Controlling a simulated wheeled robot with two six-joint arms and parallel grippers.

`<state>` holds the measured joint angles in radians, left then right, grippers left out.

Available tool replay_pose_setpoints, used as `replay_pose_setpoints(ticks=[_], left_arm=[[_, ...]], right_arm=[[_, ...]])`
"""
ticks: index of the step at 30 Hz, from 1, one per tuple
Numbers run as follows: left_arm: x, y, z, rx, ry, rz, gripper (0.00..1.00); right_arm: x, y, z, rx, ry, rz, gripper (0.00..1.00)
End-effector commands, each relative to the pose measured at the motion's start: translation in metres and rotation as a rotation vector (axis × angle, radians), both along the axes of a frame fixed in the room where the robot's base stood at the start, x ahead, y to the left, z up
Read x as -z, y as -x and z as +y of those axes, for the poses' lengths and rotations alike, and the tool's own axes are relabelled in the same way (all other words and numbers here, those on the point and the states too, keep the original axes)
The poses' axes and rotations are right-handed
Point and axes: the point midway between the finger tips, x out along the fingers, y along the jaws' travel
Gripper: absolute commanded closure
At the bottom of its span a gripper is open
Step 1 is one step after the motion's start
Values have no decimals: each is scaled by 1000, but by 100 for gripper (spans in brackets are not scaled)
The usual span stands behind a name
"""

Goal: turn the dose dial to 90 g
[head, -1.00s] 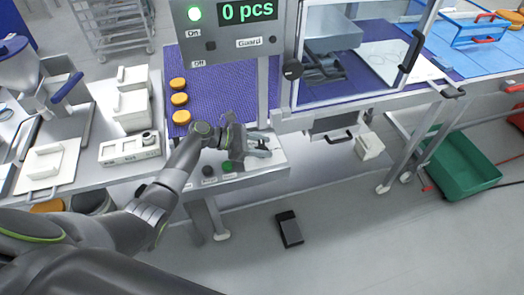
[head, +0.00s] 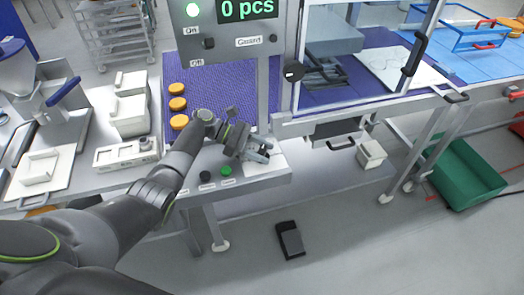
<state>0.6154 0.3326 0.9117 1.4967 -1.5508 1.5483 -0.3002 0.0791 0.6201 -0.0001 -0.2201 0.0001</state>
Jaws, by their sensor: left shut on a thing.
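My left gripper (head: 259,151) is at the right part of the front control panel (head: 190,208) below the purple belt. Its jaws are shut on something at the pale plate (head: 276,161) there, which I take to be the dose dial. The dial itself is hidden by the gripper, so I cannot read its setting. A black button (head: 205,176) and a green button (head: 226,170) are on the panel just left of the gripper. My right gripper is not in view.
Several orange rounds (head: 177,104) lie on the purple belt (head: 218,85) behind my arm. A grey display post (head: 226,38) reading 0 pcs stands over it. A white box with a dark knob (head: 145,143) is to the left. A black pedal (head: 290,240) lies on the floor.

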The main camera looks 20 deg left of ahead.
Motion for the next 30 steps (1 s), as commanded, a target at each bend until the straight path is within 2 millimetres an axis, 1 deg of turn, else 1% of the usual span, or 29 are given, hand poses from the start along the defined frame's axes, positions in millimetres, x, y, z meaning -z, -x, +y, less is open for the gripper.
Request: replay_pose_setpoints(ticks=[4, 5, 9, 17, 20, 23, 26, 30], left_arm=[[1, 0, 1, 0, -4, 1, 79], [1, 0, 1, -1, -4, 1, 54], [1, 0, 1, -1, -3, 1, 35], [1, 0, 1, -1, -2, 1, 35], [0, 0, 4, -2, -2, 0, 35], [-4, 1, 15, -3, -5, -1, 35], [-10, 2, 33, -3, -6, -2, 35], [-23, 4, 65, -5, -6, -1, 35]], right_arm=[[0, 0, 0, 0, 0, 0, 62], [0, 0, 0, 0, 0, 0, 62], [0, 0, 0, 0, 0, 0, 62], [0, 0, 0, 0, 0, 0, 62], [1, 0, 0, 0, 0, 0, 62], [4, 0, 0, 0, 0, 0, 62], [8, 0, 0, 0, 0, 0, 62], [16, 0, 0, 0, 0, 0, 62]])
